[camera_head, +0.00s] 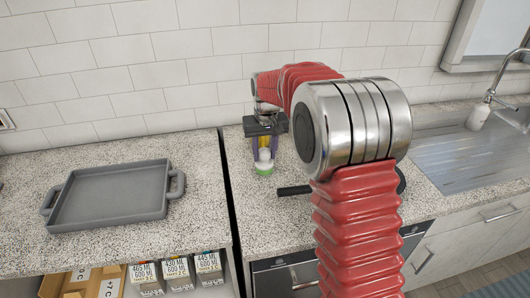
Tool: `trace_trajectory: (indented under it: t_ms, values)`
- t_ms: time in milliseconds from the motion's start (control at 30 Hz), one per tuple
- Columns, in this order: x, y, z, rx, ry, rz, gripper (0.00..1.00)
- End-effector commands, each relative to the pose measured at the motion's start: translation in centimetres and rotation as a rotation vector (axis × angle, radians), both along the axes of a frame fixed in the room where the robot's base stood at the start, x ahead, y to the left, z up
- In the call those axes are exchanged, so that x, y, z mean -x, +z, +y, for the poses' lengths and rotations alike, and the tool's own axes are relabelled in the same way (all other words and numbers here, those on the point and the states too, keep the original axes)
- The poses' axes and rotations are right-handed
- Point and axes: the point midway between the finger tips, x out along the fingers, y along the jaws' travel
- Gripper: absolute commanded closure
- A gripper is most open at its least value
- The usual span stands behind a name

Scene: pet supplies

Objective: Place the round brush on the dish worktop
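My gripper (265,150) points down over the middle counter, left of my arm. Its two dark purplish fingers stand close on either side of a small upright thing with a yellow upper part, a white middle and a green base (264,168). This may be the round brush, but it is too small to be sure. I cannot tell whether the fingers touch it, or whether its base rests on the counter. The speckled stone worktop shows as a left section (200,215) and a middle section (262,215), with a dark gap between them. I cannot tell which is the dish worktop.
A grey two-handled tray (110,208) lies on the left worktop, with bare stone around it. A dark pan handle (294,190) shows beside my arm, which hides most of the pan. A steel sink (465,160) with a tap is at right. Labelled boxes (177,272) sit below the left worktop.

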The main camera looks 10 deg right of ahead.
Motion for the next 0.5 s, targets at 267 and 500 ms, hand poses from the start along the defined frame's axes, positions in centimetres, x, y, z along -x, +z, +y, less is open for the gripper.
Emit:
trace_trajectory:
  t_ms: [267, 500]
  values:
    - [0.02, -0.02, 0.01, 0.0, 0.0, 0.001, 0.51]
    - [0.0, 0.23, 0.03, 0.0, 0.0, 0.0, 0.51]
